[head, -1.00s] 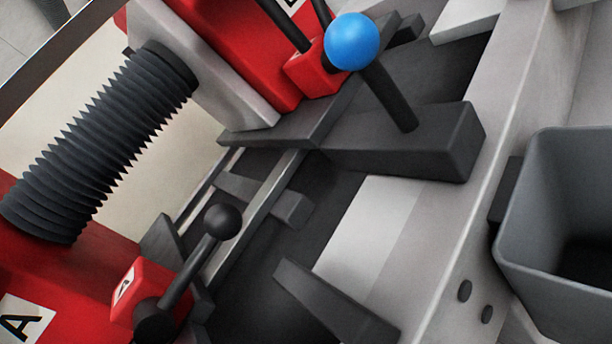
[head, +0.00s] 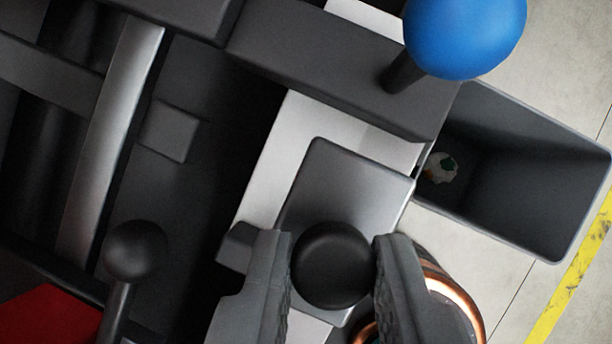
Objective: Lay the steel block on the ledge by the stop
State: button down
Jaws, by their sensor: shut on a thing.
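The steel block (head: 350,185) is a smooth grey plate with a round black knob (head: 332,265) on it. My gripper (head: 332,250) is shut on this knob, one finger on each side. The block overlies the pale ledge (head: 283,140), near its right edge. From this steep view I cannot tell whether it touches the ledge or hangs above it. A dark angled piece (head: 238,248), which may be the stop, shows just left of the block's lower part. The left finger partly hides it.
A lever with a blue ball (head: 463,35) rises from a dark bar (head: 345,75) just above the block. A grey bin (head: 530,165) with crumpled scraps stands to the right. A black ball lever (head: 135,250) is at lower left. Something copper-coloured (head: 450,285) shows behind the right finger.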

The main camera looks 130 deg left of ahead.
aim_at(328, 233)
jog(key=shift+f, duration=3.85)
jog(key=shift+f, duration=0.15)
jog(key=c, duration=1.2)
grip_release()
jog(key=shift+c, duration=0.2)
jog(key=v, duration=1.2)
jog(key=shift+s, duration=0.15)
